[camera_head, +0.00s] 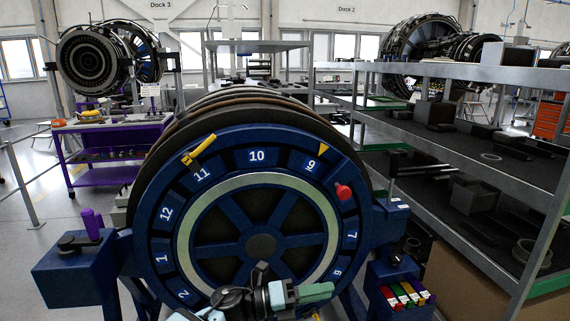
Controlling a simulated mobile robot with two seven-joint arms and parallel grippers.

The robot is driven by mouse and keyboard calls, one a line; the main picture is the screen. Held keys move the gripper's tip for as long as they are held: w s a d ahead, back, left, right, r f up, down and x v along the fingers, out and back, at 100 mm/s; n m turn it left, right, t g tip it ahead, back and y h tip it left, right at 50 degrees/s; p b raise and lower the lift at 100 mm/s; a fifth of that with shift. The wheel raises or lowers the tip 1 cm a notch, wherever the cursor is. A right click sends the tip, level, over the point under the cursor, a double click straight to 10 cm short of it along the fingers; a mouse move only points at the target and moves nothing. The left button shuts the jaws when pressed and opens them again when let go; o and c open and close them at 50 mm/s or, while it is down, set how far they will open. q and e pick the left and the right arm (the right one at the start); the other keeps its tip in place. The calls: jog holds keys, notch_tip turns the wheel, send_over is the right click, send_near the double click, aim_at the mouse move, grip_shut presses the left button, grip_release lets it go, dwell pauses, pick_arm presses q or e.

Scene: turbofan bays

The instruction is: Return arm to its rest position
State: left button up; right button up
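My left arm comes in at the bottom middle, in front of the lower part of a large blue turbofan wheel (225,180). My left gripper (318,291) points right, with green fingers seen side-on. The fingers overlap in this view, so their opening cannot be told. I see nothing held between them. The gripper is in front of the wheel's lower rim; whether it touches cannot be told. My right gripper is not in view.
The wheel has numbered slots, a yellow clip (198,149) and a red knob (344,191). A blue box with a purple peg (90,224) stands left, a holder with coloured tabs (405,295) lower right. Grey shelving (480,150) fills the right; floor (30,265) is open at left.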

pick_arm(q)
jog(key=s+a+f+n+t+y, duration=0.5)
jog(key=a+f+n+t, duration=0.3)
jog(key=n, duration=0.5)
jog(key=s+a+f+n+t+y, duration=0.6)
jog(key=f+n, duration=0.4)
jog(key=n, duration=0.4)
jog(key=s+a+f+n+g+y, duration=0.3)
jog(key=s+a+f+n, duration=0.2)
jog(key=s, duration=0.5)
jog(key=s+a+f+n+g+y, duration=0.3)
jog(key=s+a+f+n+g, duration=0.1)
jog(key=s+a, duration=0.5)
notch_tip(320, 180, down, 3)
jog(key=shift+s+r+n, duration=0.15)
jog(key=shift+s+n, duration=0.65)
jog(key=shift+n, duration=0.1)
